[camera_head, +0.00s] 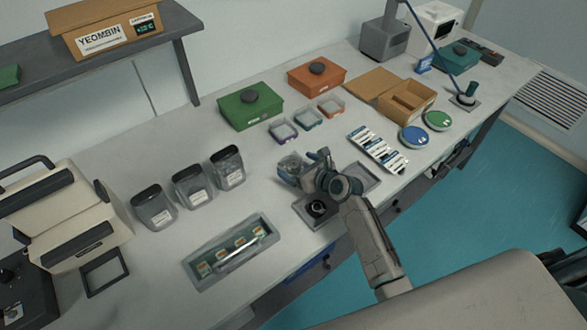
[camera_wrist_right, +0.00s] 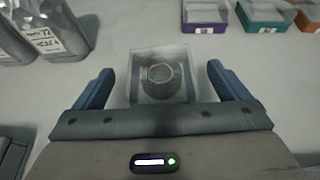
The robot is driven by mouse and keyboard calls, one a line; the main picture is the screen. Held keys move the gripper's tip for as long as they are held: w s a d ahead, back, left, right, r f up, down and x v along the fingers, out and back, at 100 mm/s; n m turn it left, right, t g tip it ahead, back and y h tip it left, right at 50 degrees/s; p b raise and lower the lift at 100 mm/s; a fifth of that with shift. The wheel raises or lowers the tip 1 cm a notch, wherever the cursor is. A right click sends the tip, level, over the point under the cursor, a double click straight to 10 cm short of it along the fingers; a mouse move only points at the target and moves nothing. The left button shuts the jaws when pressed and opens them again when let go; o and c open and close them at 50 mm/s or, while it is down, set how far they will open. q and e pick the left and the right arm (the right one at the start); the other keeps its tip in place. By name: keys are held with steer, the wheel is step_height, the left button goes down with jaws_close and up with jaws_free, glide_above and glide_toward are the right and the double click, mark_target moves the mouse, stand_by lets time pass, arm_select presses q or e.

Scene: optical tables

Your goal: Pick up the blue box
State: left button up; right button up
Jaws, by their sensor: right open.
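My right gripper (camera_head: 312,168) is low over the middle of the table, its blue fingers apart. In the right wrist view, the open gripper (camera_wrist_right: 160,72) has a clear, see-through box (camera_wrist_right: 139,66) between and just beyond its fingertips, with a dark round part inside. No grip on it shows. The clear box also shows in the head view (camera_head: 289,164), partly hidden by the gripper. A teal-blue box (camera_head: 456,58) stands at the far right back, and a small blue-and-white pack (camera_head: 424,64) is near it. I cannot tell which is the blue box. My left gripper is out of view.
Lidded jars (camera_head: 190,190) stand left of the gripper. Small trays (camera_head: 308,119), a green box (camera_head: 245,112) and an orange box (camera_head: 305,80) lie behind. White-and-blue packs (camera_head: 377,150) are to the right. A slide tray (camera_head: 205,282) lies near the front edge.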

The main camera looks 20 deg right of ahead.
steer(key=shift+x, duration=1.15)
steer(key=shift+w+a, duration=0.15)
steer(key=shift+w, duration=0.1)
steer(key=shift+c, duration=0.4)
steer(key=c, duration=1)
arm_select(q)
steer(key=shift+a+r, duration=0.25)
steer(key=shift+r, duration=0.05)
